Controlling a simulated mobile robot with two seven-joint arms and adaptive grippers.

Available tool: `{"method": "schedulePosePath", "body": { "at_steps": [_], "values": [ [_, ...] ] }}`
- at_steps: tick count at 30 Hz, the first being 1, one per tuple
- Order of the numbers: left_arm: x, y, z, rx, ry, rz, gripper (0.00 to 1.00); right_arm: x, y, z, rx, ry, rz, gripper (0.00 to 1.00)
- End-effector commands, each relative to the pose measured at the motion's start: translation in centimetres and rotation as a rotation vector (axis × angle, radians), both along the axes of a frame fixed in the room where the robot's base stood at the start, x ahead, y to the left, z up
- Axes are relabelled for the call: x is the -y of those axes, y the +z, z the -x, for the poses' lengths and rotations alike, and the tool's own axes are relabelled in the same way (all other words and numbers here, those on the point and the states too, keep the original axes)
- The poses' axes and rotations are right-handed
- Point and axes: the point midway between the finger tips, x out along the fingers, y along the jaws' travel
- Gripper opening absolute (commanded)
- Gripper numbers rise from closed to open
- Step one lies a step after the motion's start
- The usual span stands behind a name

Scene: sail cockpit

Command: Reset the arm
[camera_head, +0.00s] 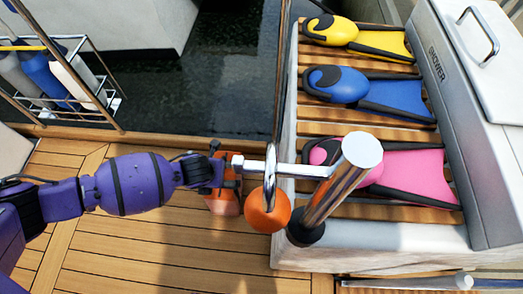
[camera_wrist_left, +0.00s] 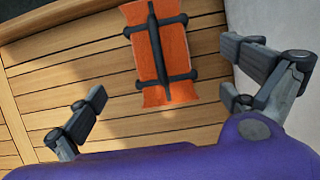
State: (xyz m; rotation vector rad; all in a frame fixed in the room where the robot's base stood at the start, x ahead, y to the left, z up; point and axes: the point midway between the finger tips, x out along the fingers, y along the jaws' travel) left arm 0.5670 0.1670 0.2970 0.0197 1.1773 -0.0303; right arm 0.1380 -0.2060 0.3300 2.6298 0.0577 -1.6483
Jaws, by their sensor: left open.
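My left arm (camera_head: 130,185) is purple and reaches in from the left in the head view. Its gripper (camera_head: 228,175) is just left of a metal post, partly hidden among overlapping parts. In the left wrist view the same gripper (camera_wrist_left: 165,75) has its two dark fingers spread wide with nothing between them. An orange bundle with black straps (camera_wrist_left: 175,75) lies on the deck beyond the fingers. It also shows partly below the gripper in the head view (camera_head: 222,205). My right gripper is not in view.
A shiny post (camera_head: 342,185) with a side bar, ring and orange ball (camera_head: 267,210) stands close to the gripper. Yellow (camera_head: 385,42), blue (camera_head: 395,97) and pink (camera_head: 415,175) fins lie on slats. A bottle rack (camera_head: 85,100) is upper left. The lower-left deck (camera_head: 150,255) is clear.

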Motion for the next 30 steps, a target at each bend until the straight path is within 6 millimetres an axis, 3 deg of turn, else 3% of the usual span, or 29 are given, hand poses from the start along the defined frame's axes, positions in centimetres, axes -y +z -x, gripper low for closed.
{"method": "schedulePosePath", "body": {
  "at_steps": [22,26,30],
  "values": [
    [0.4,0.8,1.0,-0.007,0.017,0.020,1.00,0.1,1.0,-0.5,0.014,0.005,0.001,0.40],
    [2.8,2.8,4.5,-0.034,0.127,0.135,1.00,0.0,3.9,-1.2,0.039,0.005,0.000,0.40],
    [6.9,6.8,10.8,-0.096,0.383,0.360,1.00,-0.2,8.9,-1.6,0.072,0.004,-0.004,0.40]
  ]
}}
